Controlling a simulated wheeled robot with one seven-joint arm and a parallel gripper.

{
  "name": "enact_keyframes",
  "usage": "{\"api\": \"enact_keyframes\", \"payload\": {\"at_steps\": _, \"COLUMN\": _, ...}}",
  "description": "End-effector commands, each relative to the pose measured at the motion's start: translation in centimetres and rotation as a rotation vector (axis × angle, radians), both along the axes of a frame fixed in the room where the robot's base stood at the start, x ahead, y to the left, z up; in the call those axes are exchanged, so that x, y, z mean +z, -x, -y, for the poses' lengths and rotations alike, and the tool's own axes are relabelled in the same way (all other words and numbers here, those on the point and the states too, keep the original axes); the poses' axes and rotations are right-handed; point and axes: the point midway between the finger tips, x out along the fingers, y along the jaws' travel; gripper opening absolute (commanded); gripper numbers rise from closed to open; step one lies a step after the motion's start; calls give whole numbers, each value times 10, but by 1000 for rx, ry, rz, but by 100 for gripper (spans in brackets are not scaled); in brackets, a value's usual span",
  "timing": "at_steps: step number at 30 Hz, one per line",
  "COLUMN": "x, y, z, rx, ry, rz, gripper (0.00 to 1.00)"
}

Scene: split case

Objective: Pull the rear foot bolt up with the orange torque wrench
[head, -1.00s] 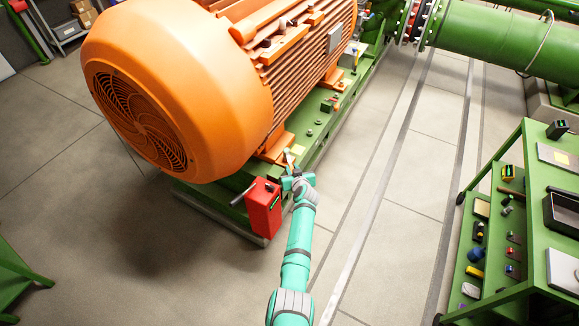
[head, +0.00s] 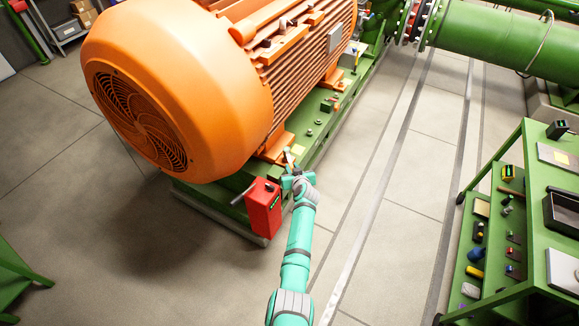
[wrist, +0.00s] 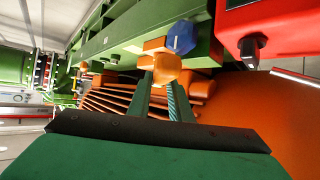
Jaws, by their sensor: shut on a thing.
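My gripper (head: 293,178) is low beside the motor's near foot (head: 278,147), at the edge of the green base frame (head: 325,130). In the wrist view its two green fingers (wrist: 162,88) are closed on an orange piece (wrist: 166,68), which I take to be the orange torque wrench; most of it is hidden. A blue hexagonal head (wrist: 181,38) sits just beyond the orange piece, touching or overlapping it. I cannot tell whether it is the rear foot bolt or part of the tool. In the head view the bolt cannot be made out behind the gripper.
The large orange motor (head: 175,80) stands close to the left. A red box (head: 264,208) with a black handle is just left of my gripper; it shows in the wrist view (wrist: 290,30). A green tool cart (head: 535,200) stands right. The floor between is clear.

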Motion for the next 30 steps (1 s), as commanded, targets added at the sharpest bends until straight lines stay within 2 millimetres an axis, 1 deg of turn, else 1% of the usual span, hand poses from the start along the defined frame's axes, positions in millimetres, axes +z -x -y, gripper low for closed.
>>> {"api": "enact_keyframes", "payload": {"at_steps": 21, "x": 29, "y": -1, "z": 0, "rx": 0, "ry": 0, "rz": 2, "gripper": 0}}
{"api": "enact_keyframes", "payload": {"at_steps": 30, "x": 30, "y": 0, "z": 0, "rx": 0, "ry": 0, "rz": 2, "gripper": 0}}
